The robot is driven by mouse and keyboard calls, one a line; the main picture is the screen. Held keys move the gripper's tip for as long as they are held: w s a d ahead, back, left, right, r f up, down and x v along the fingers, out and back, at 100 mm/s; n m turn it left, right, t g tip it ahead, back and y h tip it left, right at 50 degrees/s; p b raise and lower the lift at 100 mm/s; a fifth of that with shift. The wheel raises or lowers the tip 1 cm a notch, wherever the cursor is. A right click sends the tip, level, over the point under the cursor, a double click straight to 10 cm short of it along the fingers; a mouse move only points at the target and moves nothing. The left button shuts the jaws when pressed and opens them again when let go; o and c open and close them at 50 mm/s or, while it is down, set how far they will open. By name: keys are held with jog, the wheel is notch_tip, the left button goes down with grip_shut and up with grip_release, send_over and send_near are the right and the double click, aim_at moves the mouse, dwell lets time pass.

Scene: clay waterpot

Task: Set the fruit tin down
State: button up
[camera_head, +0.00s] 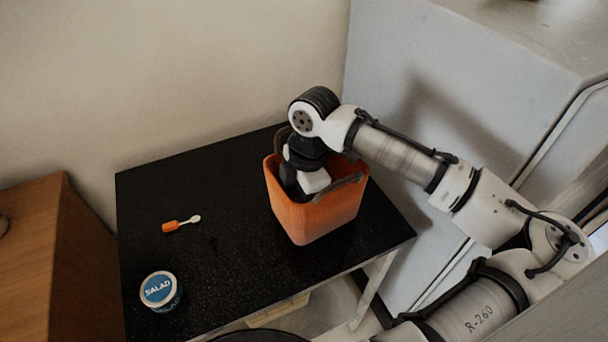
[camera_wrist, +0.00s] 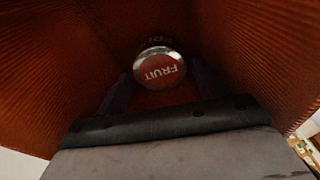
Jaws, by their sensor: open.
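The fruit tin (camera_wrist: 160,70) has a red lid lettered FRUIT and a silver rim. In the wrist view it is inside the orange container, near its bottom, and looks upright. My gripper (camera_wrist: 160,88) is open, with one dark finger on each side of the tin. I cannot tell whether the fingers touch it. In the head view my gripper reaches down into the orange container (camera_head: 315,215), and its walls hide the fingertips and the tin.
The container stands on a black table (camera_head: 215,270) and has dark handles. A blue-lidded SALAD tin (camera_head: 159,290) and an orange-handled spoon (camera_head: 180,224) are on the table to the left. A pale cabinet (camera_head: 440,110) stands at the right. The table's middle is clear.

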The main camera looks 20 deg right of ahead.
notch_tip(320, 180, up, 9)
jog(key=d, duration=0.1)
jog(key=shift+b, duration=0.35)
jog(key=shift+r, duration=0.1)
